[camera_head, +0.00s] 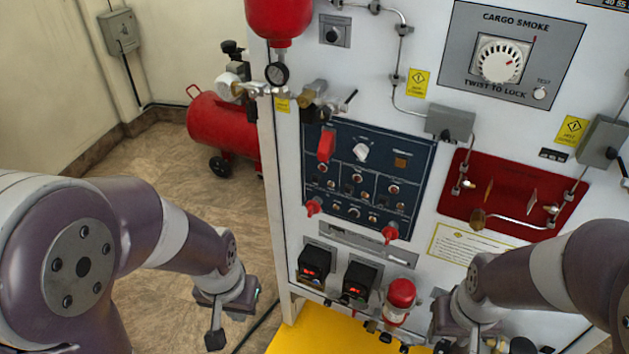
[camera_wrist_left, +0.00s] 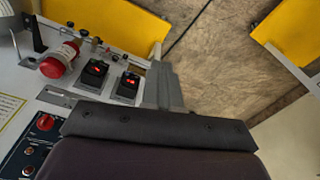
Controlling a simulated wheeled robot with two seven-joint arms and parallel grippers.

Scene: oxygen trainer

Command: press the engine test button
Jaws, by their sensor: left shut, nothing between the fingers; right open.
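The blue control panel (camera_head: 368,190) is on the front of the white trainer cabinet, with several knobs, switches, small round buttons and red-handled levers. Its lettering is too small to read, so I cannot tell which control is the engine test button. A corner of the panel shows in the left wrist view (camera_wrist_left: 38,147). My left gripper (camera_head: 215,338) is shut and empty, low and left of the cabinet, apart from the panel. My right gripper (camera_head: 490,340) is at the bottom edge in front of the cabinet's lower right, open, with its fingertips partly hidden.
Two black boxes with red displays (camera_head: 314,263) (camera_head: 359,280) and a red-capped cylinder (camera_head: 401,294) stick out below the panel. The red panel (camera_head: 510,193) is to the right, under the cargo smoke dial (camera_head: 500,59). A red tank (camera_head: 215,128) stands left. Floor between is clear.

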